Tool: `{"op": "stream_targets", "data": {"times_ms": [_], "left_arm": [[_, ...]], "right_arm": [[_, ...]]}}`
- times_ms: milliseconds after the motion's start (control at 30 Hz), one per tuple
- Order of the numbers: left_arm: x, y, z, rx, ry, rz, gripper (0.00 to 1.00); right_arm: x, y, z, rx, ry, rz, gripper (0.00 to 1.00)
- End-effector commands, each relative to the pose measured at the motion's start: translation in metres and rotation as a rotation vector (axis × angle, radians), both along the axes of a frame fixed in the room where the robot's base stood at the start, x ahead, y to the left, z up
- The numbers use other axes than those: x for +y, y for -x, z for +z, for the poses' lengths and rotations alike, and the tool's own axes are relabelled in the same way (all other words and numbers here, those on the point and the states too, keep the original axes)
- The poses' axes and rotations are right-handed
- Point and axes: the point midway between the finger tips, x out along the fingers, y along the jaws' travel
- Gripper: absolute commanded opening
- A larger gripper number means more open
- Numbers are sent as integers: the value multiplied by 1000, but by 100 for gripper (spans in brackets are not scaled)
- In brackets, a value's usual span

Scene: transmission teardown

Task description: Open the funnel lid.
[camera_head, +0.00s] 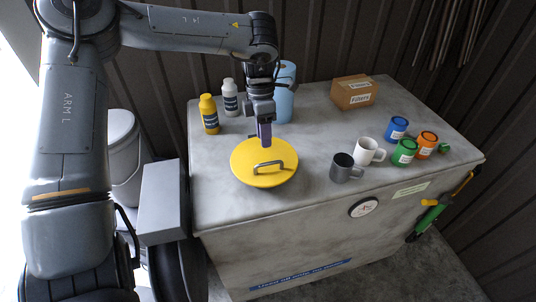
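The funnel lid (250,174) is a round yellow disc on the left part of the grey worktop, with a dark bar handle (280,163) across its top. It lies flat and looks closed; what is under it is hidden. My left gripper (265,145) points straight down, its purple fingers over the back part of the lid, behind the handle in the picture. The fingers overlap in this view, so their gap does not show. They seem apart from the handle. My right gripper is out of view.
A yellow bottle (209,115), a white bottle (230,98) and a blue cylinder (285,106) stand behind the lid. A grey mug (343,169) and a white mug (366,151) stand to its right, with coloured cans beyond. A filter box (353,92) sits at the back.

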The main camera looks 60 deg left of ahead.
Motion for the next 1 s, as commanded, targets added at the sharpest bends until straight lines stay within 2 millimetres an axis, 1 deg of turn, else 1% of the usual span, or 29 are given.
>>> {"op": "stream_targets", "data": {"times_ms": [100,300,500,633,900,933,1000], "left_arm": [[-4,2,-20,3,3,-1,38],[-10,3,-49,3,3,0,38],[-13,4,-68,1,1,-1,38],[-14,4,-73,0,1,0,38],[-14,4,-74,-1,0,0,38],[-14,4,-74,-1,0,0,37],[-14,4,-74,0,0,0,26]], "right_arm": [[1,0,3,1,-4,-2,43],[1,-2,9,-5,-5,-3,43],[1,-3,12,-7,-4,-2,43],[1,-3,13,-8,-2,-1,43],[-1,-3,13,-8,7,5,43],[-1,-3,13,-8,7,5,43],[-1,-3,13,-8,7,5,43]]}}
